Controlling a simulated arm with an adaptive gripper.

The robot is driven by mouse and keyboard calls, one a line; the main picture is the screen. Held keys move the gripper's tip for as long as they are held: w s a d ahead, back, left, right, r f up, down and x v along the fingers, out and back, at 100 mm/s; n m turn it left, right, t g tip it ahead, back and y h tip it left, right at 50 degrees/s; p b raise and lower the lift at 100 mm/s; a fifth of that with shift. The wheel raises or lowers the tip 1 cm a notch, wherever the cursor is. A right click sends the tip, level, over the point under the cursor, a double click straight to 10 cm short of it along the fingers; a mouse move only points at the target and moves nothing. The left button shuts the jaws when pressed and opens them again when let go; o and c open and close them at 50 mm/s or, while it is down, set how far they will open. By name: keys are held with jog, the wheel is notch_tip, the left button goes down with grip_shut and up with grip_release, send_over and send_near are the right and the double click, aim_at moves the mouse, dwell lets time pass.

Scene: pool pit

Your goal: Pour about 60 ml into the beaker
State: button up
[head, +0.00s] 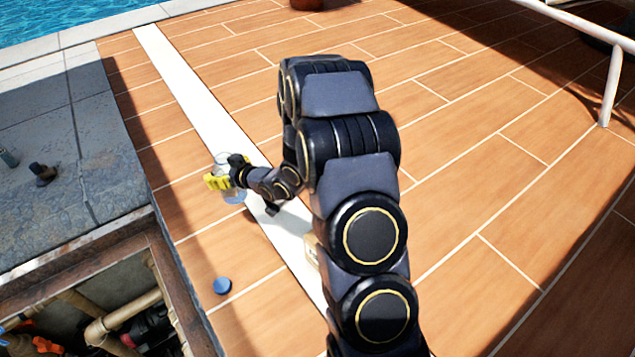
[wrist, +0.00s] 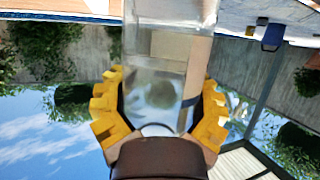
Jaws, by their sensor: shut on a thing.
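My gripper (head: 224,181), with yellow fingers, is shut on a clear vessel (head: 232,194) above the tiles near the white strip. Its lower part looks pale blue in the head view. In the wrist view, the yellow fingers stand on both sides of the clear, straight-walled vessel (wrist: 165,75), with a liquid line across it. I cannot tell whether a second clear vessel stands behind or below it, so the beaker is not clearly made out. A blue round cap (head: 222,285) lies on the tiles nearer to me. A beige thing (head: 311,250) is mostly hidden behind my arm.
An open pit with pipes (head: 120,315) lies at the lower left, edged by a stone slab (head: 95,150). A small dark object (head: 42,173) and a small bottle (head: 8,157) stand on the slab. Pool water is at the upper left. The tiles to the right are largely clear.

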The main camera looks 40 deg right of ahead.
jog(key=w+d+r+m+h, duration=0.3)
jog(key=w+d+m+h, duration=0.1)
jog(key=w+d+h, duration=0.15)
jog(key=d+f+m+g+h, duration=0.2)
jog(key=d+m+h, duration=0.5)
jog(key=d, duration=0.1)
jog(key=shift+w+d+m+g+h, duration=0.3)
jog(key=shift+d+m+h, duration=0.05)
jog(key=shift+m, duration=0.05)
jog(key=s+f+m+g+h, duration=0.1)
jog(key=s+d+f+m+g+h, duration=0.1)
jog(key=s, duration=0.1)
jog(key=s+d+f+m+g+h, duration=0.1)
jog(key=s+m+g, duration=0.1)
jog(key=shift+d+f, duration=0.15)
jog(key=shift+f, duration=0.25)
jog(key=shift+s+d+f+m+g+h, duration=0.1)
jog(key=shift+s+f+m+g+h, duration=0.2)
jog(key=shift+s+m, duration=0.2)
